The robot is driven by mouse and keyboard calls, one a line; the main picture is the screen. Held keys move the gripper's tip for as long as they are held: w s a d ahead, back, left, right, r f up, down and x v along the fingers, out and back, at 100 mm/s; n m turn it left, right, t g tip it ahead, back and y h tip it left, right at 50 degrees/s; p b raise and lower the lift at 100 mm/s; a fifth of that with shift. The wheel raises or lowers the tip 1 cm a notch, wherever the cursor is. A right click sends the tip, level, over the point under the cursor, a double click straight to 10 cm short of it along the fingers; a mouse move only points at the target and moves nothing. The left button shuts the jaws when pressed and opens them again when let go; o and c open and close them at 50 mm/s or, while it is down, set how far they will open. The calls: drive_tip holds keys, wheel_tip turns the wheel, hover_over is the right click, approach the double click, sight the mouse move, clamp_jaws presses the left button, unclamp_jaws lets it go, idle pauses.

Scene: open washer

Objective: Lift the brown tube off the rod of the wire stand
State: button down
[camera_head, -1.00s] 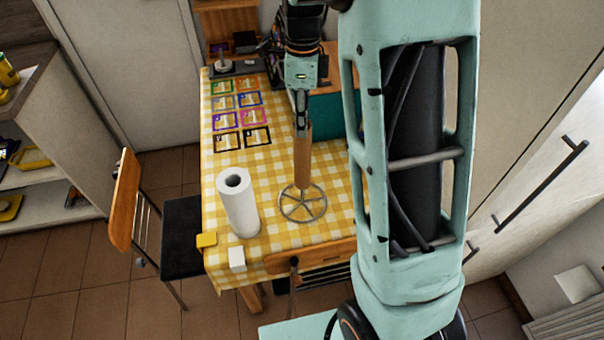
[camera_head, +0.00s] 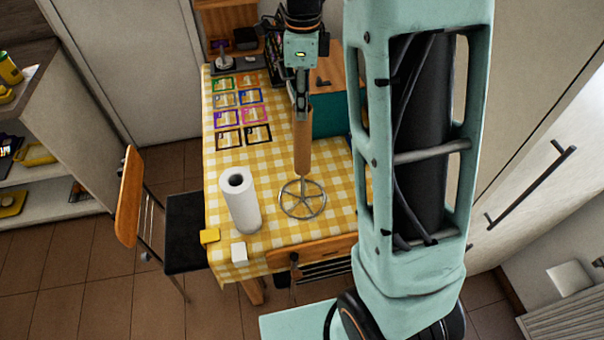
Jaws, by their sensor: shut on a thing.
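The brown tube (camera_head: 302,146) stands upright over the round base of the wire stand (camera_head: 302,207). My gripper (camera_head: 301,104) points down and is shut on the tube's top end. The tube's lower end shows above the base, with a short length of the thin rod (camera_head: 302,182) visible below it. The rest of the rod is hidden by the tube.
A white paper roll (camera_head: 240,200) stands left of the wire stand on the checkered table (camera_head: 330,225). Several coloured frames (camera_head: 242,100) lie behind it. A teal box (camera_head: 328,115) stands behind the tube. A chair (camera_head: 130,195) is at the left.

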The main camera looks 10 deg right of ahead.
wheel_tip(320, 180, up, 18)
idle(2.4)
drive_tip(key=shift+f, duration=0.15)
